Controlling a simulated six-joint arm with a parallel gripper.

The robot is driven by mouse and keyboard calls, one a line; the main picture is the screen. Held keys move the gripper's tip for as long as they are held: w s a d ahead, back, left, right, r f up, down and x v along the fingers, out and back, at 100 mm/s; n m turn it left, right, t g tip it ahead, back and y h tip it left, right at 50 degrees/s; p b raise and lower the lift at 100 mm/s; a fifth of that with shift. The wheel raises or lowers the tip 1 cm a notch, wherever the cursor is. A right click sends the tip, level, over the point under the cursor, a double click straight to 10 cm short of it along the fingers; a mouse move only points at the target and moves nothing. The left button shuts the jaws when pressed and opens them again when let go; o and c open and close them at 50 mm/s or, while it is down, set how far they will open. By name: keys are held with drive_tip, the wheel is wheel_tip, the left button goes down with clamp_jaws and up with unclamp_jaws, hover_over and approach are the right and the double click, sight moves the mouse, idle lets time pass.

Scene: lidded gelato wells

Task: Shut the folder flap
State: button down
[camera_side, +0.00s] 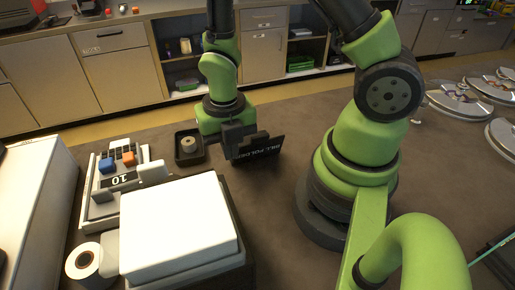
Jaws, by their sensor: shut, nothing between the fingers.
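The bill folder (268,146) is dark, with pale lettering that seems to read "BILL FOLDER". Its lettered panel stands raised at a steep tilt on the brown counter, mid-picture. My gripper (236,142) is at the left part of this panel, pointing down, with its dark fingers shut and empty. The fingers overlap the panel in this view, and I cannot tell if they touch it. The lower part of the folder is mostly hidden.
A dark dish with a roll (188,144) sits just left of my gripper. A pale tray with blue and orange blocks (108,165), a "10" sign, a white-topped box (180,225) and a paper roll (84,262) fill the left. Round metal lids (460,98) lie far right.

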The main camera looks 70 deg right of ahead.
drive_tip(key=shift+w+d, duration=4.4)
drive_tip(key=shift+w, duration=0.05)
drive_tip(key=shift+w+d, duration=0.15)
drive_tip(key=shift+w, duration=0.05)
drive_tip(key=shift+r, duration=0.1)
wheel_tip(320, 180, up, 8)
idle(0.6)
idle(0.9)
